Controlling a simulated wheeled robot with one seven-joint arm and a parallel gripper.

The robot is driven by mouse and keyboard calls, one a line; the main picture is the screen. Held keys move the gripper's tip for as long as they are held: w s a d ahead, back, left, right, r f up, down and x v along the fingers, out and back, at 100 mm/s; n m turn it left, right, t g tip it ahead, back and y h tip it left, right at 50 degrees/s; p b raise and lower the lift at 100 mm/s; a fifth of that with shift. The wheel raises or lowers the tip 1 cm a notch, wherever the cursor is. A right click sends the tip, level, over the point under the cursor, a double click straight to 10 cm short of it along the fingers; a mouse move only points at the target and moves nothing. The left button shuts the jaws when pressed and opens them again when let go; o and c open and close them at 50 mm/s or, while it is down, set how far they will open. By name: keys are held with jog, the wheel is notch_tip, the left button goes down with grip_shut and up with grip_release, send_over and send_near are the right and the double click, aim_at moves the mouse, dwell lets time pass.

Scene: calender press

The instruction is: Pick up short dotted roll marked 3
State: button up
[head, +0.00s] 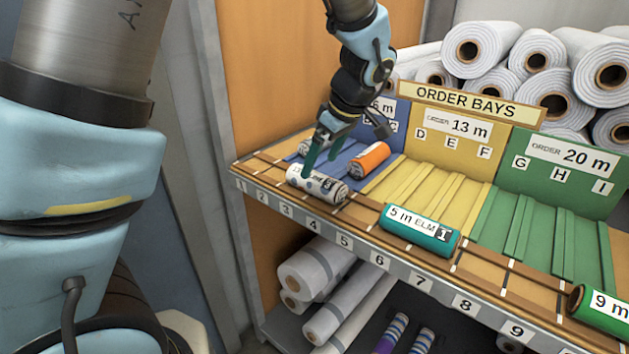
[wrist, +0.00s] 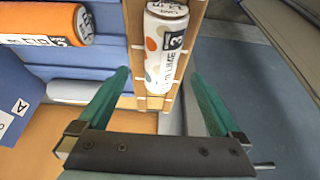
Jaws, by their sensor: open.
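The short white dotted roll (head: 317,186) lies on the front ledge of the rack, near position numbers 3 and 4. In the wrist view the dotted roll (wrist: 166,48) shows orange and grey-green dots and a dark label square that seems to read 3. My gripper (head: 321,165) is just above the roll, pointing down, with its green fingers open. In the wrist view my gripper (wrist: 160,76) is empty, and the roll lies between and beyond the fingertips, towards the top of the picture. I cannot tell whether a finger touches it.
An orange roll (head: 370,159) and a white roll (head: 312,146) lie in the blue bay behind. A green 5 m ELM roll (head: 419,230) and a dark green 9 m roll (head: 600,308) lie further right along the ledge. The yellow bay (head: 440,190) is empty.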

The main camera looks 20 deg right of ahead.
aim_at(316, 173)
jog(key=shift+p+x, duration=1.25)
jog(key=shift+x, duration=1.55)
jog(key=c, duration=1.5)
